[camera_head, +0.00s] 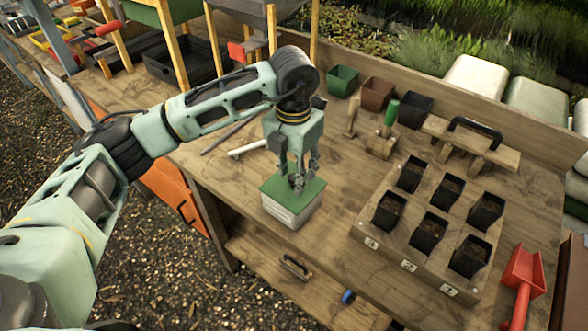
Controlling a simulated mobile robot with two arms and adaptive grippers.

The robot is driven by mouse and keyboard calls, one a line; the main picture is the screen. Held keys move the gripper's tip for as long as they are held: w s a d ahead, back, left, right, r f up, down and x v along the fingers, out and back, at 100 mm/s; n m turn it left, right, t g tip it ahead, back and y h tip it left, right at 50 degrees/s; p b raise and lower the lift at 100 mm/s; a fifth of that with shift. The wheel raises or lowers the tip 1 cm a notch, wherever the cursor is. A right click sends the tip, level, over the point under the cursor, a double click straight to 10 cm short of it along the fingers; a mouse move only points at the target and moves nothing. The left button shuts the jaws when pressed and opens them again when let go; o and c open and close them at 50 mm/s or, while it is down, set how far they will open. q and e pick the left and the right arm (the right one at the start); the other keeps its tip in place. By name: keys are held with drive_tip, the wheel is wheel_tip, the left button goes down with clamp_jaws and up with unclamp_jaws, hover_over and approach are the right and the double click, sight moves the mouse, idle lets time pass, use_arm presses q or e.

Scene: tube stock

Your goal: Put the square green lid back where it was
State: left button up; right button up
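The square green lid (280,188) lies level over the top of a small pale grey box (290,214) near the front edge of the wooden bench. I cannot tell whether a thin gap remains between lid and box. My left gripper (298,184) points straight down over the lid's middle. Its fingertips are close together at the lid's centre and look shut on it; whatever they pinch there is hidden by the fingers. My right gripper is not in view.
The bench (335,180) is bare just right of the box. A wooden tray (400,243) with several black pots stands further right, with a red scoop (522,280) beyond it. A white tube (248,149) lies behind the box. Small pots (342,81) line the back.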

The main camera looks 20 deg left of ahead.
sight(294, 174)
use_arm(q)
drive_tip(key=shift+r+p, duration=0.5)
drive_tip(key=shift+r, duration=0.3)
drive_tip(key=shift+w+r+b, duration=0.1)
drive_tip(key=shift+r+b, duration=0.4)
drive_tip(key=shift+b, duration=0.3)
wheel_tip(294, 174, up, 10)
drive_tip(key=b, duration=0.2)
drive_tip(key=shift+r, duration=0.2)
drive_tip(key=shift+f, duration=0.1)
